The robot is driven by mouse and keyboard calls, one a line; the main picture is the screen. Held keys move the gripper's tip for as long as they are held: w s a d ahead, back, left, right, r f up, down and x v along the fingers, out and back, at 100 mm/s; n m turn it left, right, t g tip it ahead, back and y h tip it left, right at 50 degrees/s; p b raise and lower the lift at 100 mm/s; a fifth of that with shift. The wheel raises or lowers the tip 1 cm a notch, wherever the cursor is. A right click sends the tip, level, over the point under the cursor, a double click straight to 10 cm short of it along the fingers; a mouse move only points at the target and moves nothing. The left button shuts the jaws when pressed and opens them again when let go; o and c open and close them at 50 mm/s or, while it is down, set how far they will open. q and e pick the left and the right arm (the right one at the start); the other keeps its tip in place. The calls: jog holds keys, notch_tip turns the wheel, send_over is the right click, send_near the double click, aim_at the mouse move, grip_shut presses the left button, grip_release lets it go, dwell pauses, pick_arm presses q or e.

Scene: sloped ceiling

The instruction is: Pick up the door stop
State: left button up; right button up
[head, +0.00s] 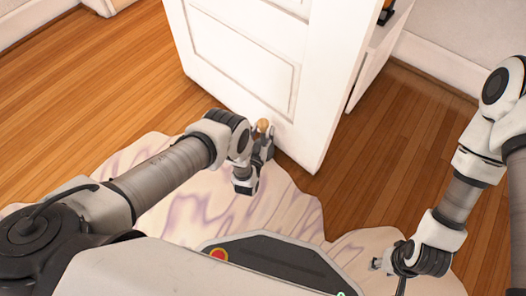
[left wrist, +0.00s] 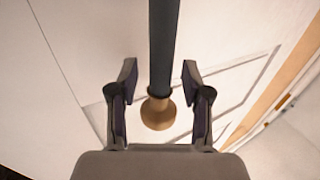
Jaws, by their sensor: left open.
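The door stop appears in the left wrist view as a round tan wooden piece (left wrist: 158,113) with a dark rod (left wrist: 163,50) running up from it. In the head view its tan end (head: 263,125) shows just beyond my left gripper, in front of the white door panel. My left gripper (head: 262,146) is open. In the left wrist view its two fingers (left wrist: 164,82) stand on either side of the door stop, with gaps visible on both sides. My right gripper (head: 386,270) is low at the right, away from the door stop, its jaw opening unclear.
A white panelled door or cabinet (head: 240,62) stands close behind the left gripper. A pale patterned rug (head: 185,210) lies below on the wooden floor (head: 95,85). Open floor (head: 400,130) extends to the right of the white panel.

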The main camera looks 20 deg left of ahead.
pick_arm(q)
grip_shut()
jog(key=shift+w+r, duration=0.1)
jog(key=shift+r, duration=0.05)
